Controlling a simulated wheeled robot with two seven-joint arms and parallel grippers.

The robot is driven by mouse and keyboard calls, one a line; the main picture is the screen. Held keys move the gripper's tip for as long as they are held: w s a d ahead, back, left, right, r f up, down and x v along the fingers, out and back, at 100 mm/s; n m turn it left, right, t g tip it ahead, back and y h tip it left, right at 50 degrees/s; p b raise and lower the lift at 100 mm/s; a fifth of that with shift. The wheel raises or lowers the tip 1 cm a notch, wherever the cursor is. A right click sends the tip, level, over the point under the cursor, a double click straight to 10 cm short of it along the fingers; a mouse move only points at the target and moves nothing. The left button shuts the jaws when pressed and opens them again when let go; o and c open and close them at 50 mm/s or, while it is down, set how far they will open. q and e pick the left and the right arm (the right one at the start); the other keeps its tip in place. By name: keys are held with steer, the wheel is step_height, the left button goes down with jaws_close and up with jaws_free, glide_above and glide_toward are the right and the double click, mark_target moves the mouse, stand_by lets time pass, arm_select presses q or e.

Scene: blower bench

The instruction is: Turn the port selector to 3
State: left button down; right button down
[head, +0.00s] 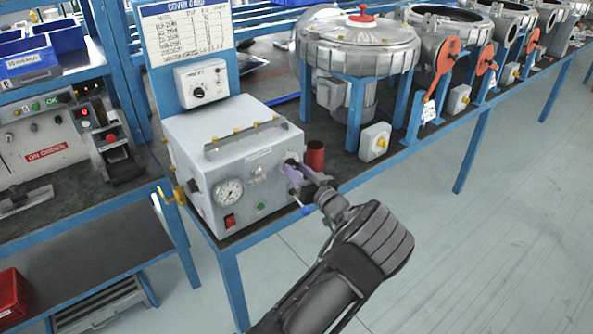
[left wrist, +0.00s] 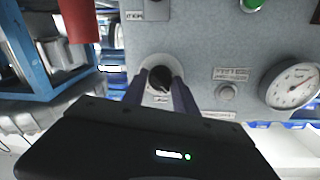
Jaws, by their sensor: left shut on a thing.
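The port selector is a dark knob on a pale round plate, on the front of a grey box (head: 240,157). The knob (left wrist: 160,76) sits between my gripper's fingers in the left wrist view. My left gripper (head: 296,172) is at the right part of the box's front, its fingers shut on the knob. It also shows in the left wrist view (left wrist: 164,84), reaching up to the panel. In the head view the fingers cover most of the knob. I cannot read its number or port markings. My right gripper is not in view.
A pressure gauge (head: 229,193), red switch (head: 230,221) and green button (head: 261,206) share the front. A red cup (head: 315,155) stands right of the box. A blue-tipped lever (head: 305,210) hangs below my fingers. The floor at the right is clear.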

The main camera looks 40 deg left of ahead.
arm_select(q)
steer(key=shift+m, duration=0.3)
steer(key=m, duration=0.3)
steer(key=shift+s+r+p, duration=0.1)
steer(key=shift+p, duration=0.2)
steer(key=m+p, duration=0.1)
steer(key=m, duration=0.3)
steer(key=shift+m, duration=0.4)
steer(key=m+g+p, duration=0.1)
steer(key=m, duration=0.3)
steer(key=shift+r+p, duration=0.1)
steer(key=shift+p, duration=0.2)
steer(key=m+p, duration=0.1)
steer(key=m, duration=0.3)
steer(key=shift+m, duration=0.3)
steer(key=c, duration=1)
jaws_free()
